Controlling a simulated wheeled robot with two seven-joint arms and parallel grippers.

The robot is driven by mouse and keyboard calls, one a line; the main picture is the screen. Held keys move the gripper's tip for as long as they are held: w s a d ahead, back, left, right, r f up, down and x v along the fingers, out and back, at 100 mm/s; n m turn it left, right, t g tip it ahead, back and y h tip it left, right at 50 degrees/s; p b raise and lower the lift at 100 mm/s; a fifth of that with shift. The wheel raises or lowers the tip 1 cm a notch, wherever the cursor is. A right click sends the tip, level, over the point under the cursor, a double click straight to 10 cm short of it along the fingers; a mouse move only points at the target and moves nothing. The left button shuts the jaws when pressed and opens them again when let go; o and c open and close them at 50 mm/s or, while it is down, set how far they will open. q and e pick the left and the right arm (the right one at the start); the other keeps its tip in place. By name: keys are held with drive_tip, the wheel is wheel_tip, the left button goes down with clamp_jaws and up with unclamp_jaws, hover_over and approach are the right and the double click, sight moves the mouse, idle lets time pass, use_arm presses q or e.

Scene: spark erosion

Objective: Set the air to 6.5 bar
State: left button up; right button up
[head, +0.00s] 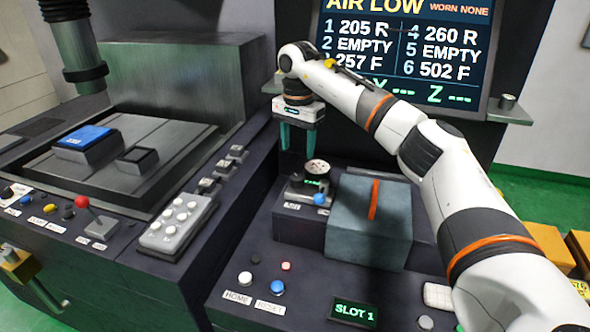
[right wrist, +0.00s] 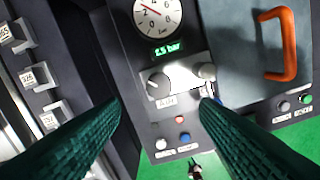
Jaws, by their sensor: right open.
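The air unit has a round white dial gauge (head: 317,168), also in the right wrist view (right wrist: 157,18). Below it a small green display (right wrist: 168,48) appears to read 2.5 bar. Under the display are a dark knob (right wrist: 157,85) and a grey knob (right wrist: 207,71), with an AIR label (right wrist: 167,101) beneath. My right gripper (head: 297,153) points down above the unit, open and empty; in the right wrist view its teal fingers (right wrist: 160,98) spread either side of the dark knob, without visible contact. A blue ball-like part (head: 320,199) sits at the unit's front right. My left gripper is out of view.
A screen (head: 405,50) behind reads AIR LOW. A grey box with an orange handle (head: 374,200) stands right of the air unit. HOME and RESET buttons (head: 277,287) and a SLOT 1 display (head: 354,312) are in front.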

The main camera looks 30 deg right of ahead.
sight(297, 176)
wheel_tip(297, 176, down, 6)
drive_tip(key=shift+r+p, duration=0.25)
drive_tip(key=shift+p, duration=0.3)
wheel_tip(297, 176, down, 3)
drive_tip(key=shift+f+p, duration=0.15)
drive_tip(key=shift+p, duration=0.2)
drive_tip(key=shift+w+f, duration=0.1)
drive_tip(key=shift+c, duration=0.9)
drive_tip(key=c, duration=0.8)
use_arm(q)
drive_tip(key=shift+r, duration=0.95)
